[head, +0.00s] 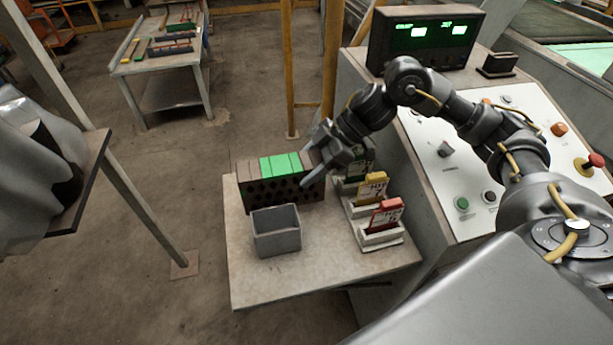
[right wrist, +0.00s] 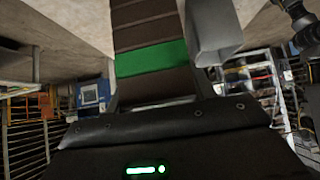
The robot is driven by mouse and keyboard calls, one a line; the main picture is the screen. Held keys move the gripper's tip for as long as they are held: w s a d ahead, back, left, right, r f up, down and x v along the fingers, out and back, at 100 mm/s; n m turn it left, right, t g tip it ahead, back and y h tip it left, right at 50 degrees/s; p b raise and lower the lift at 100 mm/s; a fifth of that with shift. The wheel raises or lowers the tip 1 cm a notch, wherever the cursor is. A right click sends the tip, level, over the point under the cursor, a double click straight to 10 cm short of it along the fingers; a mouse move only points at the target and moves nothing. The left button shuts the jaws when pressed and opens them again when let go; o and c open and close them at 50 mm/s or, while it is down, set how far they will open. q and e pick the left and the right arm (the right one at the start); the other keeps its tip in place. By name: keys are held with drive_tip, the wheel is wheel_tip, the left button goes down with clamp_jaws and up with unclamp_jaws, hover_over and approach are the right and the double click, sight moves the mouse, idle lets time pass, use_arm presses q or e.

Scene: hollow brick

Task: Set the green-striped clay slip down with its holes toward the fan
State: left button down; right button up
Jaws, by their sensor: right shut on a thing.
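The clay slip (head: 255,172) is a long brown block with a bright green band across it, at the back of the small table (head: 250,285). Its long side with dark diamond-shaped holes faces the front of the head view. My right gripper (head: 311,174) is shut on its right end. In the right wrist view the slip (right wrist: 145,35) runs up from the gripper, its green band (right wrist: 150,58) crossing it. I cannot tell whether its underside touches the table. I cannot pick out a fan. My left gripper is not in view.
A grey open box (head: 277,242) stands just in front of the slip. Holders with a yellow card (head: 373,188), a red card (head: 385,217) and a green card stand to the right. A control console (head: 450,160) borders the table's right side. The table's front left is clear.

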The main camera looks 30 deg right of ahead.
drive_tip(key=shift+f+p, duration=0.3)
drive_tip(key=shift+f, duration=1.35)
drive_tip(key=shift+f, duration=0.2)
drive_tip(key=o, duration=1.1)
drive_tip(key=shift+s, duration=0.1)
